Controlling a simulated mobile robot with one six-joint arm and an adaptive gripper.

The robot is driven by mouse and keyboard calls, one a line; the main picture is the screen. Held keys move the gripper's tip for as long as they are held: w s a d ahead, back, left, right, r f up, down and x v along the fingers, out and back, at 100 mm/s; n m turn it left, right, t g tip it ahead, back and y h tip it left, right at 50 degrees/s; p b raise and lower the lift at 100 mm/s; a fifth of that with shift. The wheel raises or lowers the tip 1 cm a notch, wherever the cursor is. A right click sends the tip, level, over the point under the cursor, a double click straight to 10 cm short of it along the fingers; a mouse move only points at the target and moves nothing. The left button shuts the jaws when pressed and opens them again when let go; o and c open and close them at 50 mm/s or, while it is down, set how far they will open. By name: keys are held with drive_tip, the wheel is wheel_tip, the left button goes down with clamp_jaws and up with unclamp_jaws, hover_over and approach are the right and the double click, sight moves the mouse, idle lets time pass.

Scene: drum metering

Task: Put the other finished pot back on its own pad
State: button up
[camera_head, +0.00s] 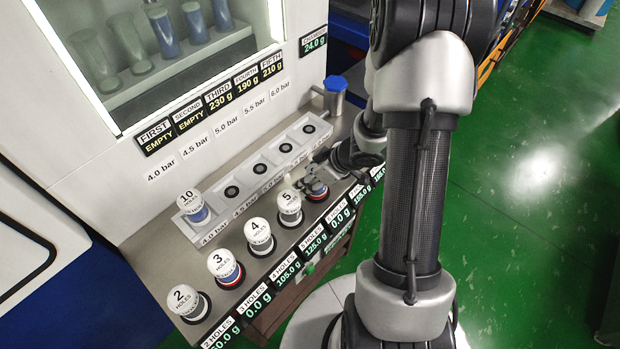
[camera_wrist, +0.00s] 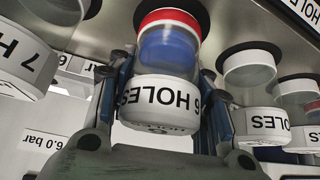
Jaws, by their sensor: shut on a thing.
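The "6 HOLES" pot (camera_wrist: 165,55) has a white lettered cap, a clear body with blue contents and a red ring at its base. My gripper (camera_wrist: 165,72) is shut on it, one finger on each side. In the wrist view, the red end is close to the metal counter; I cannot tell whether it touches. In the head view, my gripper (camera_head: 316,186) is over the front row, beside the "5 HOLES" pot (camera_head: 289,205), and largely hides its pot. The label below (camera_head: 340,216) reads 0.0 g.
The "2 HOLES" (camera_head: 188,302), "3 HOLES" (camera_head: 226,268) and "4 HOLES" (camera_head: 259,235) pots stand along the front row. The "10 HOLES" pot (camera_head: 192,206) is on the station strip's 4.0 bar place. A "7 HOLES" pot (camera_wrist: 25,50) stands close beside my gripper.

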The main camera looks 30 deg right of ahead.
drive_tip(key=shift+f, duration=0.1)
drive_tip(key=o, duration=1.3)
